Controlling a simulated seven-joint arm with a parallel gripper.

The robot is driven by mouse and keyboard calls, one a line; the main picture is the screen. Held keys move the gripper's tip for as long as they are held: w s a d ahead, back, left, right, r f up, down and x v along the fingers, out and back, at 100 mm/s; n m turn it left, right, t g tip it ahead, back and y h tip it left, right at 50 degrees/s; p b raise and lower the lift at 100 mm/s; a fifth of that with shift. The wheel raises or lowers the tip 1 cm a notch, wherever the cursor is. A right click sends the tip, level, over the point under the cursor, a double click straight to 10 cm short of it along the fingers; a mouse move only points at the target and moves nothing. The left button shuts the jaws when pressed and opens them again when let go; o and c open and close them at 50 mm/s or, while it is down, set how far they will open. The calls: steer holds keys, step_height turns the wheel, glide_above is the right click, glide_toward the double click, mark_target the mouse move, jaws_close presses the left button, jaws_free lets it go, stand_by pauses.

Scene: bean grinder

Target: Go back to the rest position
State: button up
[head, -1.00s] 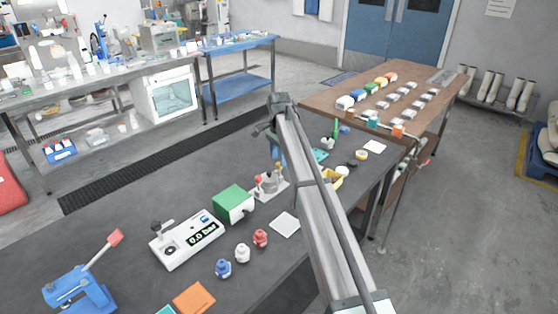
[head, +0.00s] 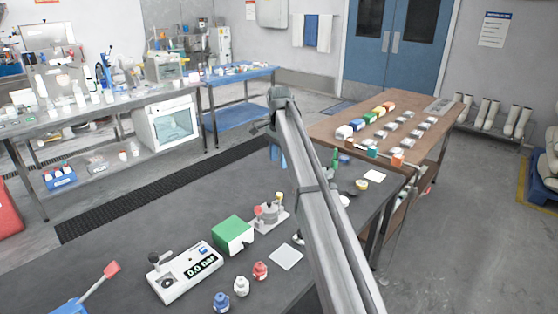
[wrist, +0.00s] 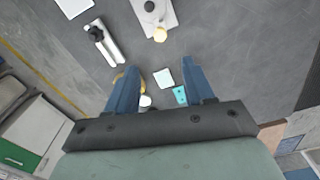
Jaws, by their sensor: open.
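My gripper (wrist: 160,66) is open in the wrist view, with two blue fingers set apart and nothing held between them. In the head view, its blue fingers (head: 278,155) hang partly hidden behind my grey arm, above the dark bench (head: 140,225). In the wrist view, a small white square (wrist: 163,78) and a teal piece (wrist: 180,95) show beyond the gap between the fingers. A yellow ring-like thing is partly covered by the left finger. I see no contact between the fingers and anything.
On the bench stand a green box (head: 233,234), a metal stand (head: 268,215), a white gauge unit (head: 185,272) and several small bottles (head: 241,286). A white sheet (head: 286,257) lies beside my arm. A brown table (head: 385,125) stands behind.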

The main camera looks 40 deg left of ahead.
stand_by(0.4)
